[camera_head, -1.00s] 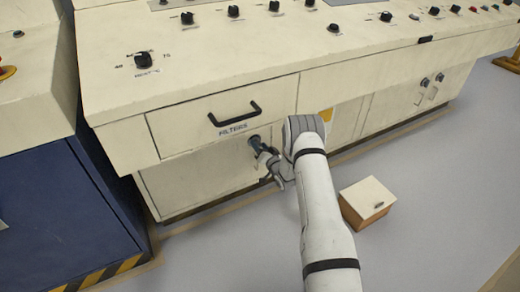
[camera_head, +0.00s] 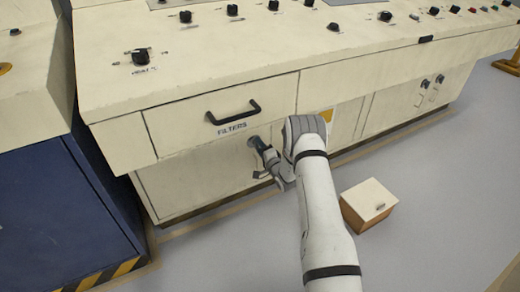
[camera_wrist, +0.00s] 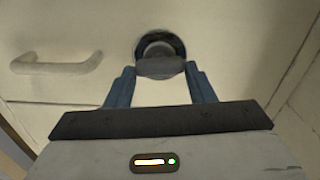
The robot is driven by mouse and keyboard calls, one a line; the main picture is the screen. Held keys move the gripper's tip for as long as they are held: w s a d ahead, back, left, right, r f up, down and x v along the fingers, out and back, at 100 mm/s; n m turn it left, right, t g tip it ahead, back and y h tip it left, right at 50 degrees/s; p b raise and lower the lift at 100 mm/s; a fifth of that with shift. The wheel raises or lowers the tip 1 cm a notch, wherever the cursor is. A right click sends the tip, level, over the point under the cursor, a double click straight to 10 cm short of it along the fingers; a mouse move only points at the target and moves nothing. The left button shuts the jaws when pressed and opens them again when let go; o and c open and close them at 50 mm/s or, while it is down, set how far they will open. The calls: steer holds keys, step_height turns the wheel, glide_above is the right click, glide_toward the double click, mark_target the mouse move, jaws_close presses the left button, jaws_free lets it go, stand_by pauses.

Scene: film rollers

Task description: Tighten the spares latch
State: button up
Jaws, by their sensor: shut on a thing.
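The latch (camera_wrist: 160,48) is a round dark-rimmed knob with a grey grip bar, on a cream cabinet door (camera_head: 195,186) below the filters drawer. In the wrist view my gripper (camera_wrist: 161,70) has its two blue fingers at the two ends of the grip bar, shut on it. The bar lies nearly level in that view. In the head view my gripper (camera_head: 262,154) reaches the latch at the door's upper right, and the gripper and arm hide most of it. No spares label can be read.
A pale door handle (camera_wrist: 57,64) is left of the latch in the wrist view. The filters drawer (camera_head: 220,117) with its black handle is above. A small box (camera_head: 368,204) stands on the floor right of my arm. A blue cabinet (camera_head: 60,215) stands at left.

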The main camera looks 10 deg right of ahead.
steer(key=shift+m, duration=0.5)
steer(key=o, duration=1)
steer(key=p+v, duration=0.2)
steer(key=v, duration=0.6)
steer(key=shift+f, duration=0.1)
